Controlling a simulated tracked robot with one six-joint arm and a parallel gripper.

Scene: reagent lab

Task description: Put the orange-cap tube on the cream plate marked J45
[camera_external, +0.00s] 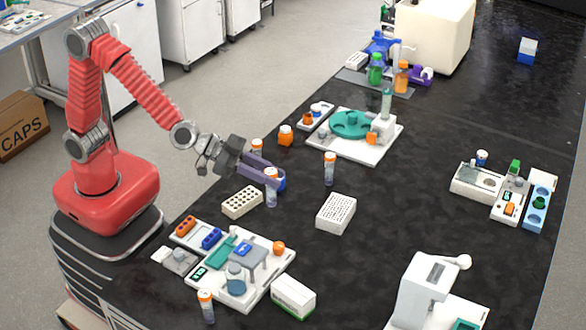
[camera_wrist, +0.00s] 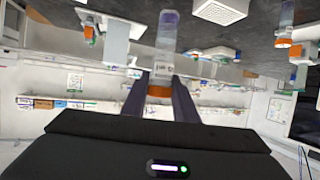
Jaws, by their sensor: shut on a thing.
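My gripper (camera_external: 272,178) is shut on an orange-cap tube (camera_external: 271,195) over the left side of the black bench. The tube hangs roughly upright; whether its lower end touches the bench cannot be told. In the wrist view, the tube (camera_wrist: 166,50) lies between the two purple fingers of my gripper (camera_wrist: 160,88), its orange cap towards the palm and a printed label on its body, too small to read. No J45 mark is legible. Pale plates are the one with the teal carousel (camera_external: 384,149) and the front-left one with small parts (camera_external: 259,288).
Other orange-cap tubes stand at the bench middle (camera_external: 330,170), front left (camera_external: 206,308) and behind my gripper (camera_external: 256,148). A cream holed rack (camera_external: 242,203) and a white rack (camera_external: 336,214) stand close by.

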